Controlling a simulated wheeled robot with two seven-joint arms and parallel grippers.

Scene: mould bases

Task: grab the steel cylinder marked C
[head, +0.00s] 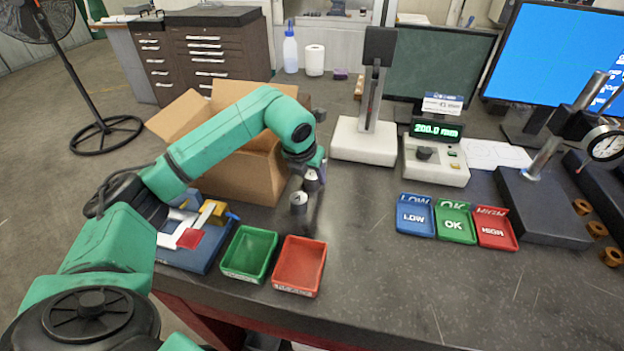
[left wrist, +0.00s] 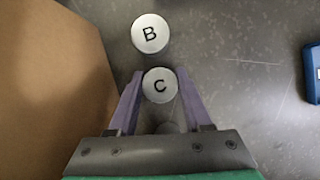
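My right gripper is out of view.
An open cardboard box (head: 240,175) stands close on the left. A green tray (head: 248,254) and a red tray (head: 301,265) lie in front. Blue LOW (head: 414,216), green OK and red HIGH trays lie right. A white-based gauge stand (head: 364,142) is behind.

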